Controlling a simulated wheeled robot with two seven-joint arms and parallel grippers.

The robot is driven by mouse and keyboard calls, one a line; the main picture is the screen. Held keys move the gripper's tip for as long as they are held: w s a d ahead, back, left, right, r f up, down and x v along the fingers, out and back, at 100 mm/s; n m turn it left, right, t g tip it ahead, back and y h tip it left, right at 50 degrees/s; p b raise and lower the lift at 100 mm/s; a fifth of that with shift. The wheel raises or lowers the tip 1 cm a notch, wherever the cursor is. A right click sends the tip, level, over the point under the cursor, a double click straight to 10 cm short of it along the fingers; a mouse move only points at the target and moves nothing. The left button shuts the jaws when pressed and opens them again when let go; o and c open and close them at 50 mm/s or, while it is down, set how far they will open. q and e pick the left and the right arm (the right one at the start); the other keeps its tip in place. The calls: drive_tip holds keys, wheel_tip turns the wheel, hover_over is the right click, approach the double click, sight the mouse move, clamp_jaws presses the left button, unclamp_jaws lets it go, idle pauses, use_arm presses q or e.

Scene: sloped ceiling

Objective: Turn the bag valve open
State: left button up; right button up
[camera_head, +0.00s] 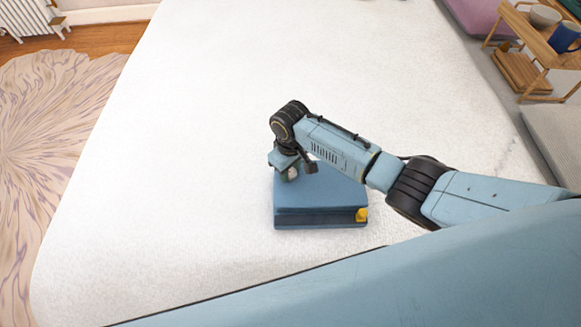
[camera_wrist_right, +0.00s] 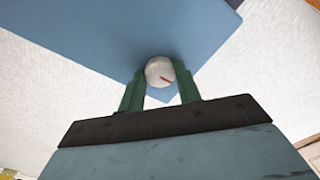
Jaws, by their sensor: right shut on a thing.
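A blue box-like bag (camera_head: 320,205) lies on the white surface in front of me, with a small yellow piece (camera_head: 362,215) at its near right corner. In the right wrist view the bag's flat blue face (camera_wrist_right: 90,35) fills the upper part. A round whitish valve (camera_wrist_right: 160,71) with a small red-orange mark sits on that face. My right gripper (camera_wrist_right: 161,90) is over the bag's far left part, its green fingers shut on the valve from both sides. In the head view the arm partly hides the valve and the fingers. My left gripper is not in view.
The white surface (camera_head: 200,130) around the bag is broad and clear. A small wooden stand (camera_head: 540,45) with a bowl (camera_head: 545,16) and a blue mug (camera_head: 565,36) is at the upper right. A patterned rug (camera_head: 50,130) and a radiator (camera_head: 25,18) are at the left.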

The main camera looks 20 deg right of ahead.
drive_tip(key=shift+n, duration=0.3)
drive_tip(key=n+p, duration=0.2)
drive_tip(key=n, duration=0.1)
drive_tip(key=shift+r, duration=0.1)
drive_tip(key=n, duration=0.3)
drive_tip(key=shift+p, duration=0.35)
drive_tip(key=n, duration=0.2)
drive_tip(key=shift+n, duration=0.4)
drive_tip(key=n, duration=0.4)
drive_tip(key=shift+n, duration=2.2)
drive_tip(key=o, duration=1)
